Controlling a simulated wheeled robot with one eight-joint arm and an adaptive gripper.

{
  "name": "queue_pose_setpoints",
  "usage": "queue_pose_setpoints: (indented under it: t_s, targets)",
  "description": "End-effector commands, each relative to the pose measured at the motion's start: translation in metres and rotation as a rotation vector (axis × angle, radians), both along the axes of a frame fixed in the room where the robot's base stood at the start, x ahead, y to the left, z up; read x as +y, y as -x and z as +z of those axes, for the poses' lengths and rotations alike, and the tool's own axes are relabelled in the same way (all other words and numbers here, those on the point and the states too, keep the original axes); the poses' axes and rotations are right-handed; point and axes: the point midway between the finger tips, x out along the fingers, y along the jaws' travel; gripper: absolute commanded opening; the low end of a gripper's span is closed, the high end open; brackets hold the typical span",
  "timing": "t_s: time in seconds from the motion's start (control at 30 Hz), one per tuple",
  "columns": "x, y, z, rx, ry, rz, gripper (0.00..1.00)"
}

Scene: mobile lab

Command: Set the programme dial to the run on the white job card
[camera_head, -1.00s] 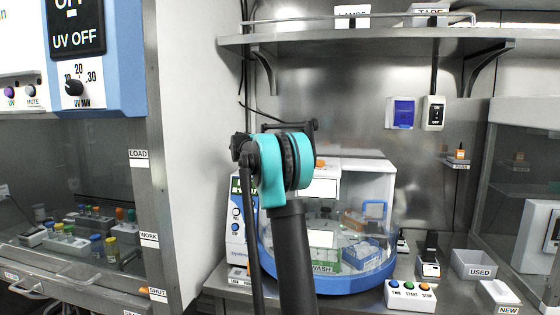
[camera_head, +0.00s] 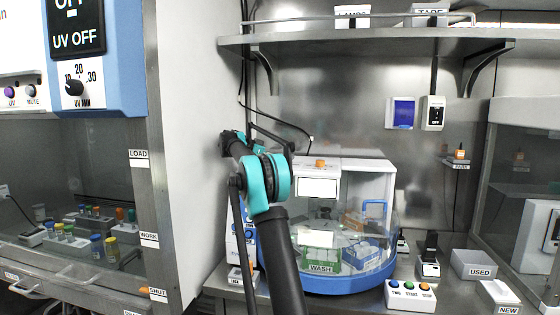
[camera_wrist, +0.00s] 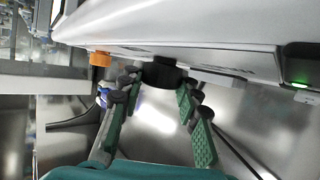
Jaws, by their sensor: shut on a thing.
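In the wrist view my gripper (camera_wrist: 160,85) has its green-padded fingers on either side of a black round knob (camera_wrist: 162,73), which sits on the face of a white housing (camera_wrist: 200,27). It is shut on this knob, whose scale and pointer I cannot read. In the head view the fingers are hidden by my arm. The white machine with a blue base (camera_head: 340,284) stands behind the arm. A white card-like panel (camera_head: 318,188) is on its front; any writing on it is too small to read.
An orange knob (camera_wrist: 100,58) is beside the black one, and a green light (camera_wrist: 300,85) glows at the right. Right of the machine are a button box (camera_head: 410,295), a USED bin (camera_head: 474,265) and a NEW box (camera_head: 498,295). A shelf (camera_head: 350,36) runs above.

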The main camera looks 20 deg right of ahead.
Motion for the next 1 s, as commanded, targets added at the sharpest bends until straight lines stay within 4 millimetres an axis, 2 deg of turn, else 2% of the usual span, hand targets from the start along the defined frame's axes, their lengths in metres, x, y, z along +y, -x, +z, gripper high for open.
queue_pose_setpoints:
  t_s: [0.2,0.23,0.4,0.77,0.87,1.0]
  targets:
    - [0.001,0.000,-0.002,0.001,-0.004,-0.001,0.04]
    - [0.001,0.000,-0.002,0.001,-0.005,-0.001,0.34]
    - [0.000,0.000,-0.001,0.000,-0.003,0.000,0.55]
    - [0.000,0.000,0.003,0.000,-0.001,0.000,0.55]
    - [0.000,0.000,0.013,0.000,-0.001,0.000,0.55]
    - [0.000,0.000,0.036,0.000,-0.002,0.000,0.55]
